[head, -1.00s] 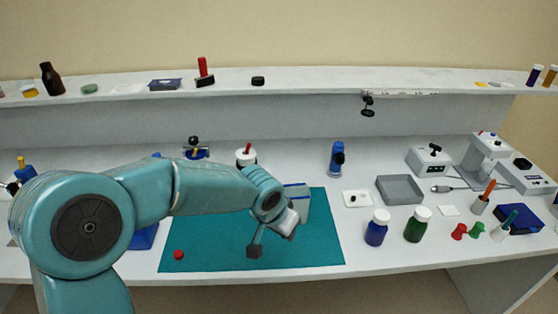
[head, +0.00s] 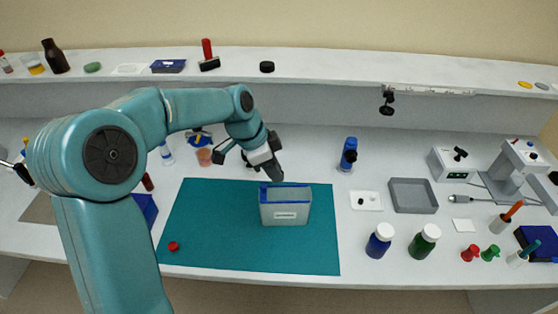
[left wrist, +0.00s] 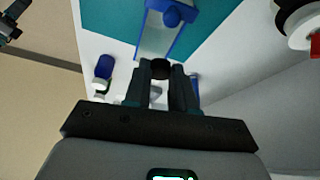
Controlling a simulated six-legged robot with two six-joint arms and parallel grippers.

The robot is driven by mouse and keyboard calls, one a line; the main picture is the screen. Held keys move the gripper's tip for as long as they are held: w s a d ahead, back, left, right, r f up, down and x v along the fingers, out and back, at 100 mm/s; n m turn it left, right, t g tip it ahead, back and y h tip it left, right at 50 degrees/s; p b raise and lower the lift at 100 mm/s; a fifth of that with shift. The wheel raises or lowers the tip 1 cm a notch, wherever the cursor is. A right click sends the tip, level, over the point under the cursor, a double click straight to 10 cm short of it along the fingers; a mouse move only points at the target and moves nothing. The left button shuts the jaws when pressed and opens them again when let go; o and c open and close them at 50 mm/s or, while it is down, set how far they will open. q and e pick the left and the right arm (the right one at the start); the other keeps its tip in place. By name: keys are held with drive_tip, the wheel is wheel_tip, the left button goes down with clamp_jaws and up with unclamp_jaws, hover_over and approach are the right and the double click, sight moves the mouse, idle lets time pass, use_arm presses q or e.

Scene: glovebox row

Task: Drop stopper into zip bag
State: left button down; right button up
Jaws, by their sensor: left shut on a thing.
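The zip bag (head: 286,212), a pale, upright pouch with a blue rim, stands on the teal mat (head: 220,250). It also shows in the left wrist view (left wrist: 156,40), beyond the fingertips. My left gripper (head: 277,174) is just behind and above the bag's rim in the head view. In the left wrist view my left gripper (left wrist: 160,75) is shut on a small black round thing, which looks like the stopper (left wrist: 160,68). The stopper is held outside the bag, and its lower part is hidden by the fingers. My right gripper is in neither view.
A red cap (head: 173,246) lies on the mat's front left. A shelf (head: 330,85) runs along the back.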

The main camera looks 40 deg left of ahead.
use_arm(q)
drive_tip(key=f+b, duration=0.1)
drive_tip(key=f, duration=0.1)
drive_tip(key=f+b, duration=0.1)
drive_tip(key=f, duration=0.1)
drive_tip(key=f+b, duration=0.1)
drive_tip(key=b, duration=0.1)
drive_tip(key=shift+s+f, duration=0.3)
drive_tip(key=shift+f, duration=0.1)
drive_tip(key=c, duration=0.8)
unclamp_jaws()
drive_tip(key=shift+w+f, duration=0.1)
drive_tip(key=shift+w, duration=0.05)
drive_tip(key=shift+c, duration=0.2)
drive_tip(key=v, duration=1.6)
drive_tip(key=shift+r, duration=0.2)
